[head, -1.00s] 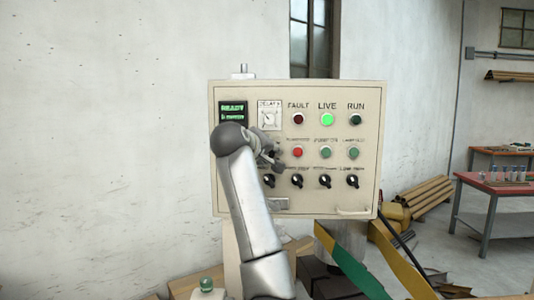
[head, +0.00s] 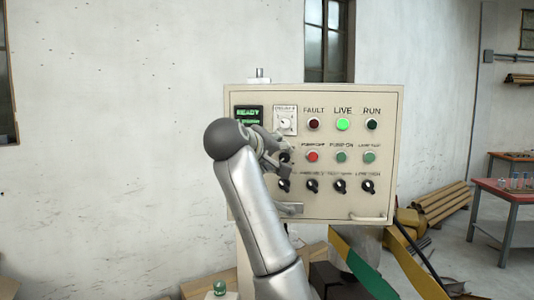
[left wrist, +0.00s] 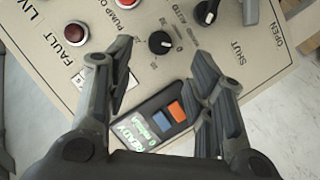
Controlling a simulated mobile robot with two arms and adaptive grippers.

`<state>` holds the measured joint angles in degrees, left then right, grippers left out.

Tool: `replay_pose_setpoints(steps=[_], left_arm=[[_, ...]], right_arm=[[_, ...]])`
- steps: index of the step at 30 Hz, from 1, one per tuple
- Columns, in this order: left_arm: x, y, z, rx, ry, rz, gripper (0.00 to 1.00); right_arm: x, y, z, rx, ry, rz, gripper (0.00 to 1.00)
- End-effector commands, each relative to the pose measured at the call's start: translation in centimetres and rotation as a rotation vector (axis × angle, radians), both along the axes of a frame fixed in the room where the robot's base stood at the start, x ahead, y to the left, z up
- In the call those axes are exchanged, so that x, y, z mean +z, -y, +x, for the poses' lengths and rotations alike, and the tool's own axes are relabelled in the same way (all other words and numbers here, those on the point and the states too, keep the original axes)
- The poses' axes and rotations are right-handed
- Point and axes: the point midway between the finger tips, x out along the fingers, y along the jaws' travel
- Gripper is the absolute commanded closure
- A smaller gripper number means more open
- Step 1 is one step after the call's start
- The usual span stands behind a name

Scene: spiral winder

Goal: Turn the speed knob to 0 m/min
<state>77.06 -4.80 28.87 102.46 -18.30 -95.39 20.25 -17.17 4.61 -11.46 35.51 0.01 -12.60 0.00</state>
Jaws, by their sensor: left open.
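The control panel (head: 380,105) is a cream box facing me. A black round knob (left wrist: 160,43) with a printed number scale shows in the left wrist view, beside the red pump-off button. I take it for the speed knob; its exact setting is too small to read. In the head view the same knob (head: 286,157) is partly covered by my gripper. My left gripper (left wrist: 162,80) is open and empty, its fingers apart on either side below the knob in the picture. In the head view the gripper (head: 277,153) is in front of the panel's left part. Contact cannot be told.
The READY display (head: 248,114) is lit green; in the wrist view the display unit (left wrist: 150,118) has blue and orange keys. A white dial (head: 285,122), lamps and several black selector knobs (head: 340,186) crowd the panel. A red table (head: 515,190) stands at right.

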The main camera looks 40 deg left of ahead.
Motion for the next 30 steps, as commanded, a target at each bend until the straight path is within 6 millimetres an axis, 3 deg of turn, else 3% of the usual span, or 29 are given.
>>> replay_pose_setpoints(steps=[3, 9, 27, 30], left_arm=[[0.7, 0.6, -2.1, 0.0, 0.004, 0.001, 0.51], [1.2, 1.1, -4.0, -0.001, 0.001, 0.0, 0.51], [1.2, 1.2, -4.2, -0.001, -0.001, 0.001, 0.51], [0.3, 1.2, -4.0, 0.0, -0.016, 0.011, 0.51]], right_arm=[[0.0, 0.0, 0.0, 0.0, 0.0, 0.0, 0.6], [0.0, 0.0, 0.0, 0.0, 0.0, 0.0, 0.6], [0.0, 0.0, 0.0, 0.0, 0.0, 0.001, 0.6], [0.0, -0.1, 0.0, 0.0, 0.0, 0.001, 0.6]])
